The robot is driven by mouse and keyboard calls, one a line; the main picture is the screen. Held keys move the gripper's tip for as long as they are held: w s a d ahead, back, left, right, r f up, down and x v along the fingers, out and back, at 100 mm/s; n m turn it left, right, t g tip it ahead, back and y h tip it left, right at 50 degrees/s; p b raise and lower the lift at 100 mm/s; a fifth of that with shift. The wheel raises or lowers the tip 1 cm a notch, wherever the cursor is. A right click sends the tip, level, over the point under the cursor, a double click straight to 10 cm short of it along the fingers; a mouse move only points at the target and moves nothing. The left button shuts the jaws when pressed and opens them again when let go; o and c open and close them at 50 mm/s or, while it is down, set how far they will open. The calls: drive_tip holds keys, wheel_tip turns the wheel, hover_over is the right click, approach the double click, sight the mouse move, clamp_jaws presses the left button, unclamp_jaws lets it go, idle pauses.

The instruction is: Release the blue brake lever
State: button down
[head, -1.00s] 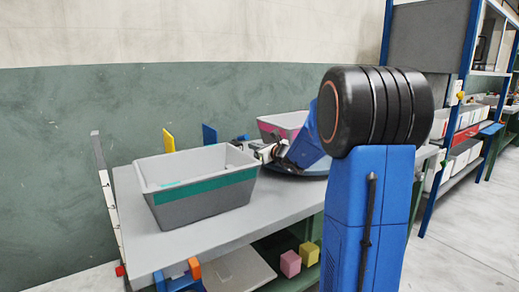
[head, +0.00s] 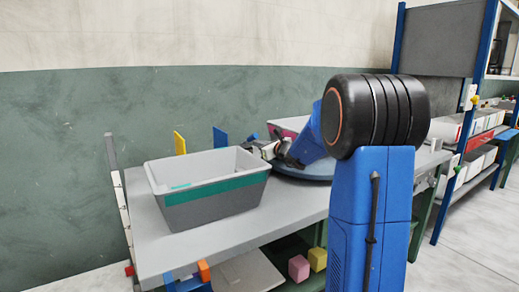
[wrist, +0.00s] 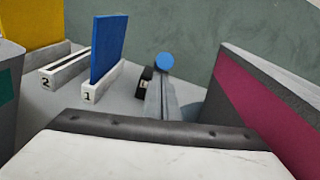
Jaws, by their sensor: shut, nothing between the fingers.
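A round blue knob (wrist: 164,62), which looks like the end of the brake lever, shows in the middle of the wrist view. Narrow grey fingers of my gripper (wrist: 162,84) point up toward it in the picture, shut and empty. The knob appears just beyond the fingertips; I cannot tell whether they touch. The lever's lower part is hidden behind the gripper. In the head view my gripper (head: 256,147) is above the bench behind the grey bin's right end. A small blue spot beside it may be the knob.
A grey bin with a green stripe (head: 210,205) stands on the bench (head: 285,205). A blue panel (wrist: 110,48) and a yellow panel (wrist: 30,22) stand left of the gripper. A grey bin with a magenta side (wrist: 275,110) is close on the right.

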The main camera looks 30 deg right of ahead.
drive_tip(key=s+d+r, duration=0.1)
drive_tip(key=s, duration=1.6)
drive_tip(key=shift+s+d+r, duration=0.15)
drive_tip(key=shift+d+r, duration=0.05)
drive_tip(key=shift+r, duration=0.2)
drive_tip(key=w+f, duration=0.2)
drive_tip(key=w, duration=0.5)
drive_tip(key=shift+a+f, duration=0.25)
drive_tip(key=shift+f, duration=0.05)
drive_tip(key=shift+w, duration=0.15)
drive_tip(key=w, duration=0.6)
drive_tip(key=w+f, duration=0.1)
drive_tip(key=w, duration=0.2)
drive_tip(key=shift+w+a, duration=0.15)
drive_tip(key=shift+a, duration=0.2)
drive_tip(key=shift+w, duration=0.25)
